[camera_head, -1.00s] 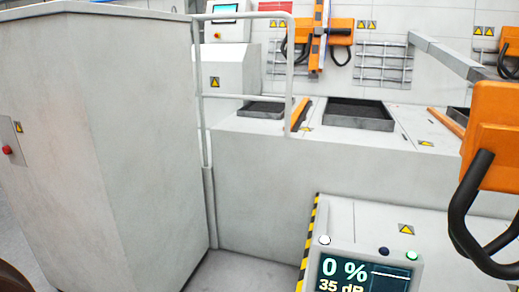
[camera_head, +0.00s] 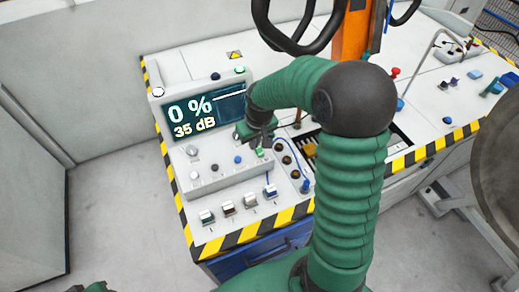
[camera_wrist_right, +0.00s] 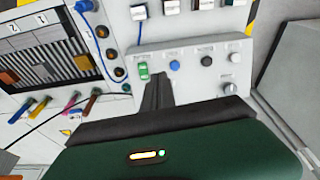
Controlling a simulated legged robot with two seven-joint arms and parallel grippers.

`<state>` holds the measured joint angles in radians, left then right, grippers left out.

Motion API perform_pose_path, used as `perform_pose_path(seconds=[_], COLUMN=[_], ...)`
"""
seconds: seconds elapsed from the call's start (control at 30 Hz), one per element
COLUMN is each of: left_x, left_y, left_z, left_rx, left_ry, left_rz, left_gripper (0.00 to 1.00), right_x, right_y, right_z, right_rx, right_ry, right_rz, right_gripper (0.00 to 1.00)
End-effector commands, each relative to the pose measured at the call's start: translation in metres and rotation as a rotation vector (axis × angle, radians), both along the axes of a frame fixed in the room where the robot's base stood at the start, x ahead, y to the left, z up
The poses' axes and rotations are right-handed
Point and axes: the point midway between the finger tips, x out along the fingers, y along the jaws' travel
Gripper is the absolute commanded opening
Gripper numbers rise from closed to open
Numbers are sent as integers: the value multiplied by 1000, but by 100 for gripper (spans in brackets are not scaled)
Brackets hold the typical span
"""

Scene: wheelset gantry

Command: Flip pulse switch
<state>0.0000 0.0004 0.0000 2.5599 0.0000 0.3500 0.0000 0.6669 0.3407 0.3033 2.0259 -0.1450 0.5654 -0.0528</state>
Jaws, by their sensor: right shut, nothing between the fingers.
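The control panel (camera_head: 225,178) has a screen (camera_head: 205,113) reading 0 % and 35 dB, with a row of small controls below it. A green switch (camera_head: 261,153) ends the row on the right; it also shows in the right wrist view (camera_wrist_right: 143,71). No label tells me which control is the pulse switch. My right gripper (camera_head: 258,139) is shut and empty, just over the panel beside the green switch. In the right wrist view its fingers (camera_wrist_right: 157,88) point at the panel close to that switch; contact cannot be told.
Blue (camera_wrist_right: 174,65) and black (camera_wrist_right: 206,60) buttons and a rotary knob (camera_wrist_right: 230,88) are near the fingers. Several rocker switches (camera_head: 228,208) line the front edge. A blue cable (camera_head: 271,174) and round sockets lie right of the panel. A black hose (camera_head: 290,35) hangs behind.

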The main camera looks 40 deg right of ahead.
Motion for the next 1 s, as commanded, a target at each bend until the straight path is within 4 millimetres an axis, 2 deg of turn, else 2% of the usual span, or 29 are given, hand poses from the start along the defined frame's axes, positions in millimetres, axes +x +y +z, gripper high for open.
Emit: perform_pose_path(seconds=[0.03,0.1,0.23,0.53,0.67,0.77,1.0], left_x=[0,0,0,0,0,0,0], left_y=[0,0,0,0,0,0,0], left_z=[-5,-7,-8,-8,-8,-8,-7], left_rx=[0,0,0,0,0,0,0], left_ry=[0,0,0,0,0,0,0], left_rz=[0,0,0,0,0,0,0], left_gripper=[36,36,36,36,36,36,36], right_x=[3,7,10,11,11,14,26], right_y=[-19,-39,-58,-59,-60,-61,-64], right_z=[-4,-4,-2,-2,-9,-22,-73], right_rx=[4,8,10,9,12,14,14], right_ry=[-4,-12,-18,-18,-15,-15,-14], right_rz=[-30,-55,-78,-80,-80,-79,-80], right_gripper=[0,0,0,0,0,0,0])
